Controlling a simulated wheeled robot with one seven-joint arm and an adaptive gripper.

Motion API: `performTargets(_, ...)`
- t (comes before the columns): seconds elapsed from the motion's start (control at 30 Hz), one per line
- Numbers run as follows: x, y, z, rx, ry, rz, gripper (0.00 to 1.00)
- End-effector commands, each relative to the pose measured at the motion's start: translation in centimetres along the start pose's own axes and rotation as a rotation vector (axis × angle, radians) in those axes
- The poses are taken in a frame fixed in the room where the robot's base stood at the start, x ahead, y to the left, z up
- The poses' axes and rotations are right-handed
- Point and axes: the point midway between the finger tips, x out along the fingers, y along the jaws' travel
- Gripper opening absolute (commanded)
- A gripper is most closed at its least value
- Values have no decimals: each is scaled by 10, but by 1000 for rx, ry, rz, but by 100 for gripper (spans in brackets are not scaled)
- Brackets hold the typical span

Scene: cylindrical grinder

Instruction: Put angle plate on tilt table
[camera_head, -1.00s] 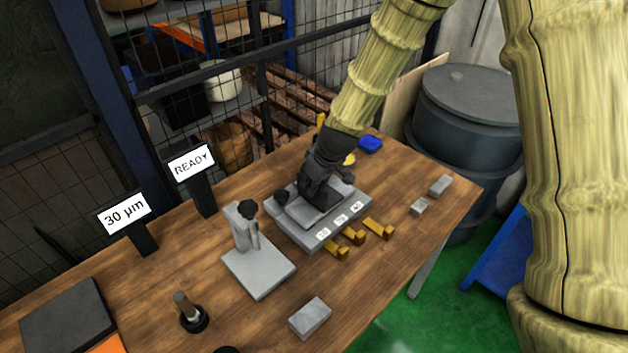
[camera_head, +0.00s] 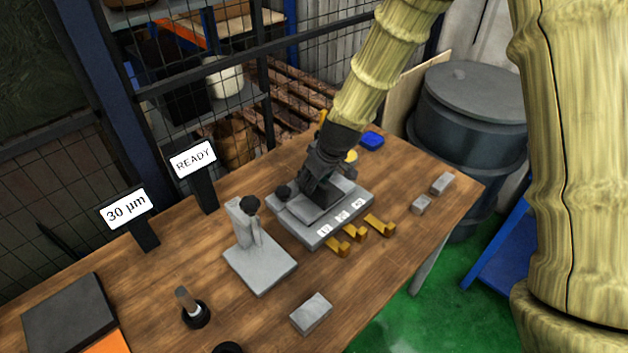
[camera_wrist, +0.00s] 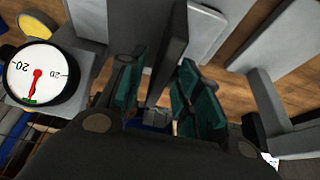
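The tilt table (camera_head: 318,238) is a grey stepped base with small white number labels along its front edge, on the wooden bench. My gripper (camera_head: 322,186) is low over it and hides much of its top. A dark grey plate (camera_wrist: 168,52), which looks like the angle plate, stands between my fingers (camera_wrist: 160,92) in the wrist view. A gap shows beside it on the left, so the fingers look open around it. In the head view the plate is in shadow under my gripper, and its contact with the table is hard to see.
A grey stand (camera_head: 260,265) with an upright and black knob is left of the tilt table. Brass-coloured pieces (camera_head: 355,232) lie in front. A grey block (camera_head: 311,313) is nearer. A dial gauge (camera_wrist: 42,74) is close on the left in the wrist view.

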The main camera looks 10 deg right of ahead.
Motion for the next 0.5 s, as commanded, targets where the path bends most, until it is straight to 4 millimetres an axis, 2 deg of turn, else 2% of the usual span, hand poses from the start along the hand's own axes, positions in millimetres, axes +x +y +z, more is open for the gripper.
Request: performTargets(0.5, -58, 0, 0, -1, 2, 2, 34)
